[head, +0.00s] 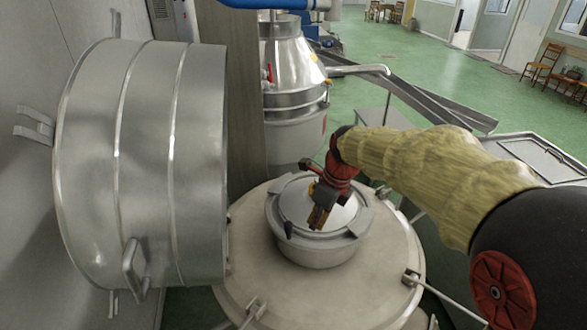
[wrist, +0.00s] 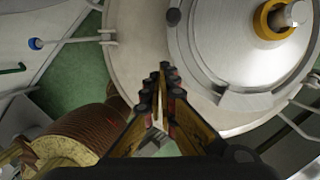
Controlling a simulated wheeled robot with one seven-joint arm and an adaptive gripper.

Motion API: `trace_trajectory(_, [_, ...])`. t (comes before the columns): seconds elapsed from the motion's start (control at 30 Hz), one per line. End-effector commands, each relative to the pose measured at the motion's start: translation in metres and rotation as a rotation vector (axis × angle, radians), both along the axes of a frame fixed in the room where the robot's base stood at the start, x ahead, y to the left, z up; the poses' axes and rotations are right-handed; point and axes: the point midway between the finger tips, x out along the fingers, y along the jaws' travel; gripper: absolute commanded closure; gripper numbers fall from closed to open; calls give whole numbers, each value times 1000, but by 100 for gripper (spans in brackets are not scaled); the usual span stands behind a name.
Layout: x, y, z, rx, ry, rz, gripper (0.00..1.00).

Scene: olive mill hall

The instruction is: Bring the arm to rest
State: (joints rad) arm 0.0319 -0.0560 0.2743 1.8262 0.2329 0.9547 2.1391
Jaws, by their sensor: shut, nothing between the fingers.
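My gripper (head: 318,221) is shut and empty. In the head view it hangs over the lidded pot-like top (head: 318,252) of a broad round metal vessel (head: 245,262). My arm reaches in from the right, with a yellowish sleeve on its forearm. In the wrist view the fingertips of my gripper (wrist: 163,72) meet at the middle, beside the round lid (wrist: 235,55). The lid has a metal knob with a yellow ring (wrist: 280,18). I cannot tell whether the fingers touch the lid.
A large steel drum (head: 145,165) stands close on the left, by the wall. A conical steel vessel (head: 292,75) stands behind. Metal troughs (head: 425,95) and a steel table (head: 540,160) are at the right. Green floor (head: 420,75) is open further back, with chairs (head: 541,62) near the far wall.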

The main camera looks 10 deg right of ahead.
Motion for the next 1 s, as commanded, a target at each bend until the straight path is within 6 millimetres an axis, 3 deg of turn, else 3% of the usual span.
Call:
trace_trajectory(0.23, [0, 0, 0, -23, -27, 137, 100])
trace_trajectory(0.33, [-1, -2, -2, -60, -60, 323, 100])
trace_trajectory(0.47, [-17, -6, -17, -115, -79, 621, 100])
trace_trajectory(0.73, [-70, -17, -39, -246, -161, 1260, 100])
trace_trajectory(1.0, [-140, -27, -86, -428, -254, 1865, 100])
